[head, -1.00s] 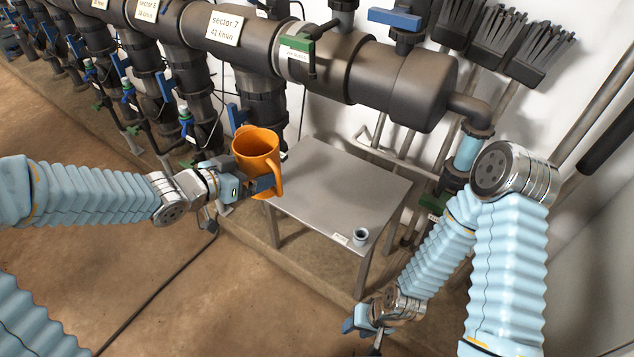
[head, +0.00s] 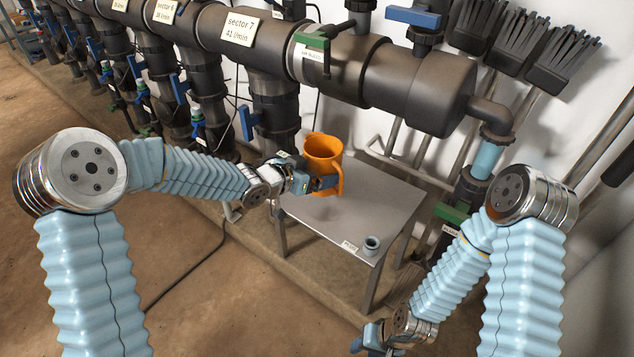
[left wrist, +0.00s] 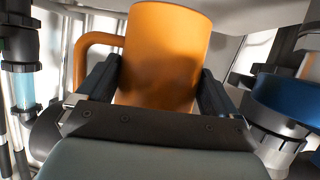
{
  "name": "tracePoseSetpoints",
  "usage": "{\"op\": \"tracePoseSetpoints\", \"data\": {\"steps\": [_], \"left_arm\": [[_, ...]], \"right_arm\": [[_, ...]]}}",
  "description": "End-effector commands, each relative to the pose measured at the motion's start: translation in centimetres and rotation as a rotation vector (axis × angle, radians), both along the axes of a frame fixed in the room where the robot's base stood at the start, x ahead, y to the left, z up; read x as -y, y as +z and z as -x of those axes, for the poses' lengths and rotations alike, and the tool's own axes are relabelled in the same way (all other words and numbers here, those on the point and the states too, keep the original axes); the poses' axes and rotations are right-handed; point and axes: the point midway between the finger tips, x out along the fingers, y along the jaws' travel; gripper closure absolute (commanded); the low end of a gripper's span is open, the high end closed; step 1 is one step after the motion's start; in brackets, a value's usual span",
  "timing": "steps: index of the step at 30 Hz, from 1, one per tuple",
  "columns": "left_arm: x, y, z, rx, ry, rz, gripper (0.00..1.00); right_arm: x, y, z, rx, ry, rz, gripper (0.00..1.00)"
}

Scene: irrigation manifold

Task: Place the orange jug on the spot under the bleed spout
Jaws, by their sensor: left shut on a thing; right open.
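The orange jug (head: 322,152) is upright over the left back part of the grey metal table (head: 365,220). I cannot tell whether its base touches the top. My left gripper (head: 322,183) is shut on the jug. In the left wrist view the jug (left wrist: 165,50) sits between both fingers (left wrist: 158,85), its handle to the left. A green-handled valve (head: 312,40) with a white label is on the big pipe above the table. My right gripper (head: 370,338) is open and empty, low before the table.
The thick dark pipe (head: 340,62) runs behind and above the table. Brushes (head: 510,50) hang at the upper right. The middle of the tabletop is clear.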

Motion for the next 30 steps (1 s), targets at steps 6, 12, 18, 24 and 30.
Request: {"op": "tracePoseSetpoints", "data": {"steps": [6, 12, 18, 24, 30], "left_arm": [[0.2, -3.3, -0.1, 0.000, -0.001, -0.001, 0.40], [0.2, -3.3, -0.2, 0.001, 0.000, 0.000, 0.40], [0.2, -3.7, -0.1, 0.000, 0.000, 0.000, 0.03], [0.2, -3.6, -0.1, 0.000, 0.000, 0.000, 0.00], [-0.5, -2.9, 0.4, 0.000, 0.002, -0.001, 0.00]], "right_arm": [[0.2, -0.5, -0.1, 0.001, -0.003, 0.002, 0.57], [0.2, -0.4, -0.1, 0.001, -0.003, 0.002, 0.57], [0.3, -0.8, -0.1, 0.002, -0.005, 0.004, 0.57], [0.3, -0.7, -0.1, 0.002, -0.004, 0.004, 0.57], [0.1, -0.4, -0.1, 0.001, -0.002, 0.002, 0.57]]}}
